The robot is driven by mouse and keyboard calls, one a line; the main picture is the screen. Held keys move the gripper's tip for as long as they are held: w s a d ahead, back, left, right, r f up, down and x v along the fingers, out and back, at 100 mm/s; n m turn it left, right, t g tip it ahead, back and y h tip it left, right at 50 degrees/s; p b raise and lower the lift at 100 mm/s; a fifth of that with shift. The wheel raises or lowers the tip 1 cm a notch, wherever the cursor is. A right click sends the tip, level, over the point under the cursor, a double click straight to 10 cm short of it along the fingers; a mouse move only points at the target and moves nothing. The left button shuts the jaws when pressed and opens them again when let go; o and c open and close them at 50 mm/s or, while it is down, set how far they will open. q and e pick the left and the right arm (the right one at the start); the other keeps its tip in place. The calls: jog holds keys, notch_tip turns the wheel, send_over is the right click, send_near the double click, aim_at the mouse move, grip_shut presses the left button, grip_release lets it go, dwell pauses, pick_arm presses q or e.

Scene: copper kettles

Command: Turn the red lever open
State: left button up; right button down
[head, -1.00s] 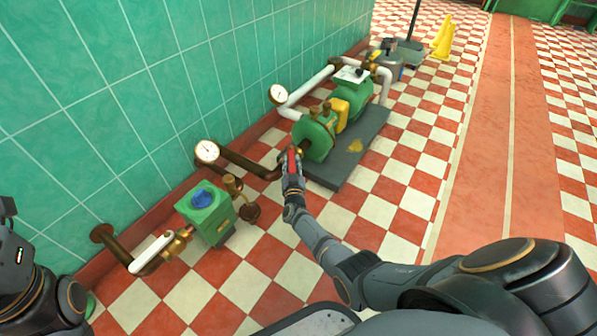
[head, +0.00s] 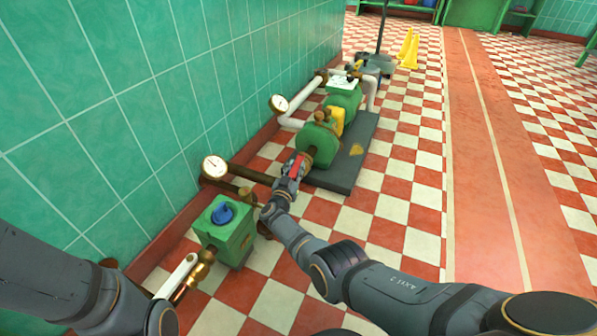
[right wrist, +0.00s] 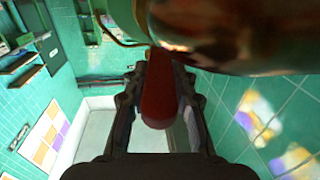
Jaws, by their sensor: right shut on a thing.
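The red lever (head: 298,167) is at the near end of a green pump (head: 316,145), beside a dark brown pipe. My right gripper (head: 291,174) is shut on it, and hides part of it in the head view. In the right wrist view the lever (right wrist: 158,103) lies between the two fingers of my right gripper (right wrist: 160,80). Its far end goes up to a blurred brown and green body. My left arm comes in at the lower left of the head view, but its gripper is not in view.
A green box (head: 229,232) with a blue knob (head: 222,213) stands left of my right forearm. A white-handled brass valve (head: 199,270) is near my left arm. Gauges (head: 215,167) stand along the tiled wall. The checkered floor to the right is open, with yellow signs (head: 409,50) farther back.

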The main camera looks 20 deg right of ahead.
aim_at(295, 167)
jog(key=shift+w, duration=0.1)
dwell(0.3)
jog(key=c, duration=1.1)
grip_release()
notch_tip(295, 167, up, 10)
